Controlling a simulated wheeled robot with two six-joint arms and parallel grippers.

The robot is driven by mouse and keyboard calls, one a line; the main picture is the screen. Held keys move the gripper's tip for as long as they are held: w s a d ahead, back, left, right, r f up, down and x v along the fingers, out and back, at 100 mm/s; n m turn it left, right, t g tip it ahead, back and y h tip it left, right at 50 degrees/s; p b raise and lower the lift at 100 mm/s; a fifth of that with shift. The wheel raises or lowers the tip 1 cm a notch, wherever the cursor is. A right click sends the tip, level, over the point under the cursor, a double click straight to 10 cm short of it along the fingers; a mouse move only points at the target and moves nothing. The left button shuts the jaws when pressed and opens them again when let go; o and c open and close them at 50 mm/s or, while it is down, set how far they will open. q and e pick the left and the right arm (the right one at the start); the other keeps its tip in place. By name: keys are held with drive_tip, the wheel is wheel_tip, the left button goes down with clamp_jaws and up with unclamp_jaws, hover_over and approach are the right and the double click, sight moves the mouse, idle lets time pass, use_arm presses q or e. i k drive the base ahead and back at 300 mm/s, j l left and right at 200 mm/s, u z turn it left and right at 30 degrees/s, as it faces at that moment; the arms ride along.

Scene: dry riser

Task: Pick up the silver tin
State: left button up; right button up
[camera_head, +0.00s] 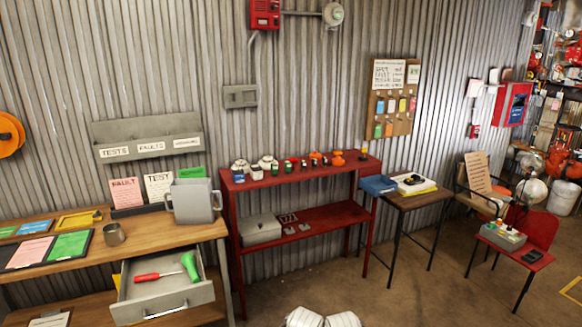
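Nothing covers the tin. Neither of my grippers can be made out; only white rounded parts, probably mine, show at the bottom edge.
Below the workbench top an open drawer (162,296) juts out, holding a red screwdriver (158,275) and a green-handled tool (189,266). A red shelf (335,175) stands right of the bench, then a small table (420,199) and red chair (535,235). Floor is clear in front.

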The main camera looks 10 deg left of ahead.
sight(113, 233)
drive_tip(key=u, duration=1.5)
drive_tip(key=i+l, duration=0.1)
drive_tip(key=i, duration=0.5)
drive_tip(key=i+l+u, duration=0.1)
drive_tip(key=i, duration=0.55)
drive_tip(key=i+l, duration=0.2)
drive_tip(key=i, duration=0.4)
